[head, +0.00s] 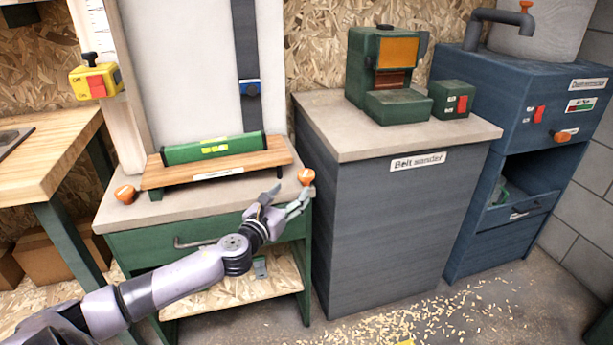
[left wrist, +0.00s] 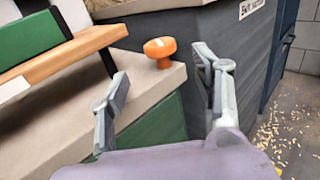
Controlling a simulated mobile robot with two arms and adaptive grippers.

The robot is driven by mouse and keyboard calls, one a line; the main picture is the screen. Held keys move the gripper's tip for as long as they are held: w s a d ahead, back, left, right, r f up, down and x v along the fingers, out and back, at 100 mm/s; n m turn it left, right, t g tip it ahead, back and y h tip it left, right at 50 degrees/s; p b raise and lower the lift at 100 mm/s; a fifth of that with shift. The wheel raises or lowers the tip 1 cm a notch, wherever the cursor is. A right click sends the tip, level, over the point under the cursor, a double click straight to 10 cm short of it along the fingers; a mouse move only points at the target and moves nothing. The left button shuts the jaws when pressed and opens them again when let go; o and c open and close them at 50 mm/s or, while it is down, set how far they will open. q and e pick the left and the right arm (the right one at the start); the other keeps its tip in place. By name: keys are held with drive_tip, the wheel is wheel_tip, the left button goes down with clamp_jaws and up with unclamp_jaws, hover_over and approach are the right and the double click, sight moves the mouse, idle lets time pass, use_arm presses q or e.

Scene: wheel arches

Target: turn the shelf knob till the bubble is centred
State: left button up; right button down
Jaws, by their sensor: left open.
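A green spirit level (head: 213,148) lies on a wooden shelf (head: 262,161) on top of a green cabinet. Its vial shows yellow-green, but the bubble is too small to make out. An orange knob (head: 306,176) sits at the shelf's right end and another orange knob (head: 125,194) at its left end. My left gripper (head: 282,201) is open just in front of the right knob. In the left wrist view the right knob (left wrist: 160,48) shows beyond and between the open fingers (left wrist: 163,88), apart from both. My right gripper is in neither view.
A grey cabinet (head: 340,210) with a belt sander (head: 385,70) stands close on the right, beside the gripper. A blue dust-extraction cabinet (head: 470,100) is farther right. A wooden bench (head: 45,150) is at the left. Wood chips lie on the floor.

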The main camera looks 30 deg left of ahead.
sight(302, 179)
use_arm(q)
drive_tip(key=w, duration=0.6)
drive_tip(key=w+a, duration=0.1)
drive_tip(key=w, duration=0.1)
drive_tip(key=shift+w+b, duration=0.35)
drive_tip(key=shift+w, duration=0.05)
drive_tip(key=shift+w+a, duration=0.1)
drive_tip(key=shift+w, duration=0.55)
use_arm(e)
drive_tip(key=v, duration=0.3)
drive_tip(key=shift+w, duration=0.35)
use_arm(q)
drive_tip(key=c, duration=1.2)
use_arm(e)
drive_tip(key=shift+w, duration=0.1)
